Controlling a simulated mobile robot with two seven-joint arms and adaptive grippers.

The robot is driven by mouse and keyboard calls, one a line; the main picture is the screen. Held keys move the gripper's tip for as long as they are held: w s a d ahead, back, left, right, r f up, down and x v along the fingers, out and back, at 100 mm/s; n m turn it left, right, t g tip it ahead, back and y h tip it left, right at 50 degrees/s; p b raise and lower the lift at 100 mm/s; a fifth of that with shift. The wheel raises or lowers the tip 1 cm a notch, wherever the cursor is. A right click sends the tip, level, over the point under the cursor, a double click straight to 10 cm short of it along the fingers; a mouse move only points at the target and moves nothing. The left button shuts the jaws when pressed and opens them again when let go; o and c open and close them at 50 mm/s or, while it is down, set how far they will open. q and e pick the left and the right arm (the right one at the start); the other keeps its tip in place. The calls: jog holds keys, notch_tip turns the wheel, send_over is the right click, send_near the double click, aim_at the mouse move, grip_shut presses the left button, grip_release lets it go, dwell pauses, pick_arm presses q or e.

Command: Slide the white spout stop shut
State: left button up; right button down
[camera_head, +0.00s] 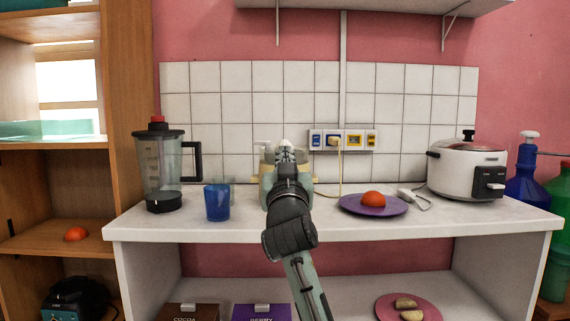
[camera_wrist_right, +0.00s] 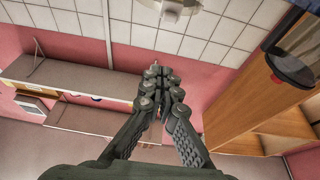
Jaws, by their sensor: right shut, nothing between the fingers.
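My right gripper (camera_head: 286,157) reaches in over the counter from the front, in front of a pale beige appliance (camera_head: 255,188). In the right wrist view my gripper (camera_wrist_right: 160,72) is shut, with nothing between its fingertips. A small white part (camera_head: 262,143) shows just left of the fingers in the head view; I cannot tell whether it is the spout stop. A white fitting (camera_wrist_right: 173,9) shows beyond the fingertips at the top of the wrist view, cut off by the frame edge. The gripper and arm hide most of the appliance. My left gripper is not in view.
A blender (camera_head: 158,172) and a blue cup (camera_head: 217,202) stand left of the appliance. A purple plate (camera_head: 347,204) with an orange fruit (camera_head: 373,199) and a white cooker (camera_head: 462,172) stand right. Sockets (camera_head: 343,140) with a cord are on the tiled wall.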

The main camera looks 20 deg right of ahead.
jog(key=x, duration=0.8)
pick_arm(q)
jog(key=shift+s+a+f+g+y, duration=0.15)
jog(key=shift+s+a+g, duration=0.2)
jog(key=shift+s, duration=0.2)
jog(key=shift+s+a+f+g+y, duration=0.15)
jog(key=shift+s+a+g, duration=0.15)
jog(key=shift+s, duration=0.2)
pick_arm(e)
jog(key=shift+s+f, duration=0.2)
jog(key=shift+f, duration=1.95)
